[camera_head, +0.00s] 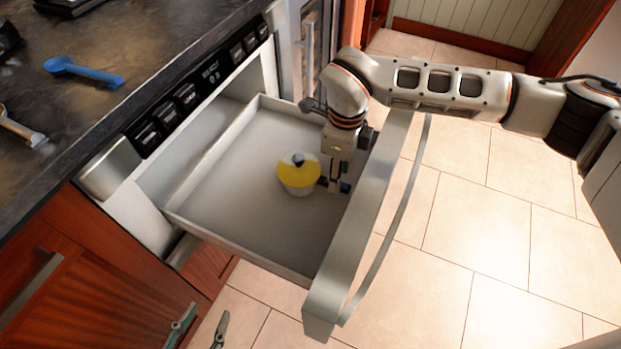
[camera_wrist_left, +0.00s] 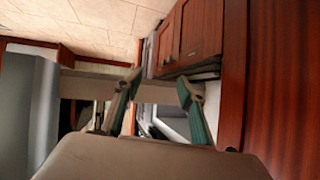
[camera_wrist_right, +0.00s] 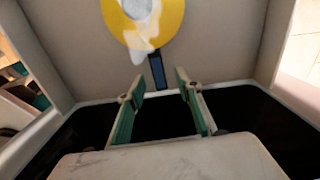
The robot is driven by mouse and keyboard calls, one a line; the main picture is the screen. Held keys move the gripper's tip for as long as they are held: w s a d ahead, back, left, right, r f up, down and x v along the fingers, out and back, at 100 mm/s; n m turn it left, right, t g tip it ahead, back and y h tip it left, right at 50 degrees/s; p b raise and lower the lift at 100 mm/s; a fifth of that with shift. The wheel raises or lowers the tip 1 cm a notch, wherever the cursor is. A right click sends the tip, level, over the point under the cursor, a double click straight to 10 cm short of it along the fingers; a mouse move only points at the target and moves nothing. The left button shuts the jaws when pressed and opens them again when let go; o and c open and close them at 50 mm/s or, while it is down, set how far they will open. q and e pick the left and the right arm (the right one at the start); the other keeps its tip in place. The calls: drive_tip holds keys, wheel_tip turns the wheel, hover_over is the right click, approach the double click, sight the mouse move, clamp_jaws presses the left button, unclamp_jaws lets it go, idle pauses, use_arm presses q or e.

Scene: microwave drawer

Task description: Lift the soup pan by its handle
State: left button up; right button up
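The soup pan (camera_head: 298,183), pale with a yellow top and a dark knob, stands upright in the open drawer (camera_head: 235,165). In the right wrist view the pan (camera_wrist_right: 172,28) is at the top, with its dark handle (camera_wrist_right: 157,70) pointing toward me. My right gripper (camera_wrist_right: 159,80) is open, its fingertips on either side of the handle's end with gaps visible. In the head view the right gripper (camera_head: 336,183) points down beside the pan, partly hiding the handle. My left gripper (camera_head: 200,328) is open and empty, low in front of the cabinet; it also shows in the left wrist view (camera_wrist_left: 158,86).
The drawer's tall front panel (camera_head: 365,200) and side walls stand close around the right gripper. A dark counter (camera_head: 90,115) on the left holds a blue scoop (camera_head: 84,71). Wooden cabinet doors (camera_head: 85,280) are below. The tiled floor (camera_head: 470,250) is clear at right.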

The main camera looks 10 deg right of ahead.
drive_tip(key=f, duration=0.1)
drive_tip(key=f+b, duration=0.1)
drive_tip(key=f, duration=0.2)
drive_tip(key=shift+s+d+f+b, duration=0.2)
drive_tip(key=shift+s+b, duration=0.15)
drive_tip(key=shift+b, duration=0.05)
drive_tip(key=shift+w+f, duration=0.15)
drive_tip(key=shift+f, duration=0.25)
drive_tip(key=shift+r, duration=0.1)
clamp_jaws()
use_arm(q)
drive_tip(key=shift+w+d+r+t+h, duration=0.15)
drive_tip(key=shift+w+d+r, duration=0.1)
drive_tip(key=shift+d, duration=0.2)
drive_tip(key=shift+w+d+r+t+h, duration=0.15)
drive_tip(key=shift+d+r, duration=0.1)
drive_tip(key=shift+d, duration=0.2)
